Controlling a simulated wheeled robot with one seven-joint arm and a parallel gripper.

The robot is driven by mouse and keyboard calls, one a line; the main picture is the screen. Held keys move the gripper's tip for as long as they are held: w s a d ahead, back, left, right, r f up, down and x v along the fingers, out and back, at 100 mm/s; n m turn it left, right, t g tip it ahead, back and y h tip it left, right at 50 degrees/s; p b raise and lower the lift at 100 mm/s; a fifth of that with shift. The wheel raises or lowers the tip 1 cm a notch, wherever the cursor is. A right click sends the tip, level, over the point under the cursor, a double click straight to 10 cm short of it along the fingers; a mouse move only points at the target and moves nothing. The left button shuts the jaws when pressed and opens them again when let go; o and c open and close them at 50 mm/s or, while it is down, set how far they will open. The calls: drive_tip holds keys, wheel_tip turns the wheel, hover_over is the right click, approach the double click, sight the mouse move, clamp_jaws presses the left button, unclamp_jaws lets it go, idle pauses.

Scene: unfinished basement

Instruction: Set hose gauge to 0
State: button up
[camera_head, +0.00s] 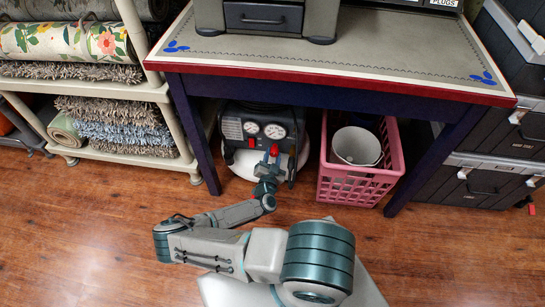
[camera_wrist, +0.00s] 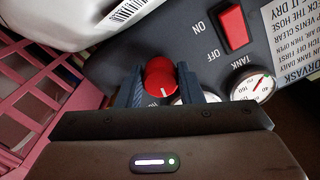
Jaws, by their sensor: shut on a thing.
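The compressor (camera_head: 233,130) stands under the table, with two round white gauges on its dark panel. In the wrist view, upside down, one gauge (camera_wrist: 254,86) is labelled TANK and has a red needle. The other gauge (camera_wrist: 181,100) is mostly hidden by my gripper, so its reading and label do not show there. It is the right gauge (camera_head: 275,131) in the head view, its needle too small to read. My gripper (camera_wrist: 160,82) is shut on the red knob (camera_wrist: 160,72), a finger on each side. The knob has a white pointer mark.
A red switch (camera_wrist: 232,27) marked ON and OFF is beside the knob. A pink crate (camera_head: 352,188) with a white bucket (camera_head: 356,146) stands right of the compressor. Table legs flank the space. A rug shelf (camera_head: 100,87) stands left; the wooden floor in front is clear.

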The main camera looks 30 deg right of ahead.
idle(0.3)
drive_tip(key=o, duration=1)
drive_tip(key=shift+c, duration=0.2)
